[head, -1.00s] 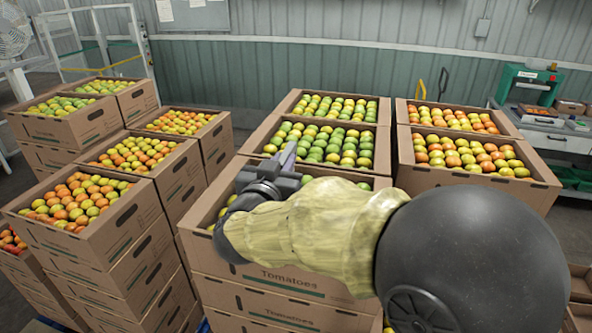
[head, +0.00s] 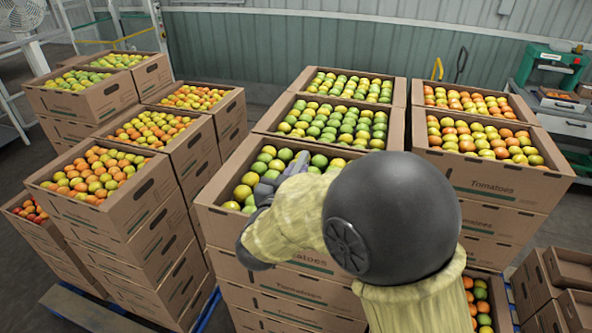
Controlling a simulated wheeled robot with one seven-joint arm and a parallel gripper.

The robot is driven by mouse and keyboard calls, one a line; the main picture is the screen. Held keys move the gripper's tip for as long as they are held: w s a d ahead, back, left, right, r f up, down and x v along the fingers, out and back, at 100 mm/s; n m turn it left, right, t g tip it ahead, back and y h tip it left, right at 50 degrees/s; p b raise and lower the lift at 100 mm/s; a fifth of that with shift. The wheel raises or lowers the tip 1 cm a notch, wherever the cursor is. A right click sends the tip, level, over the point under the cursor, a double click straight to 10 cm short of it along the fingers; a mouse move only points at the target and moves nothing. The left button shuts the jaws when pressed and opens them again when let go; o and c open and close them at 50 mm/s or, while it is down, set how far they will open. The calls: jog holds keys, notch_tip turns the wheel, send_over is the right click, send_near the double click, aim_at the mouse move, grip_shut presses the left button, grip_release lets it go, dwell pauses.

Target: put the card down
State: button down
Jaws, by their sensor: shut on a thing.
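Green and yellow tomatoes (head: 247,180) fill the box below and around the gripper. I cannot tell whether the card touches them.
Stacked tomato boxes stand at left (head: 108,215) and right (head: 495,180), with more boxes behind the middle one. A bench with a green machine (head: 550,68) is at the back right. Empty boxes (head: 560,275) sit at the lower right. A fan (head: 22,14) is at the upper left.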

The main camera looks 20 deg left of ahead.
jog(key=shift+d, duration=0.1)
jog(key=shift+f, duration=0.15)
jog(key=c, duration=1.4)
grip_release()
jog(key=shift+o, duration=0.2)
jog(key=shift+r, duration=0.2)
jog(key=shift+s+f, duration=0.1)
jog(key=shift+s, duration=0.1)
jog(key=s+d+b, duration=0.1)
jog(key=s+b, duration=0.4)
jog(key=s, duration=0.6)
jog(key=shift+s+d, duration=0.15)
jog(key=shift+s, duration=0.05)
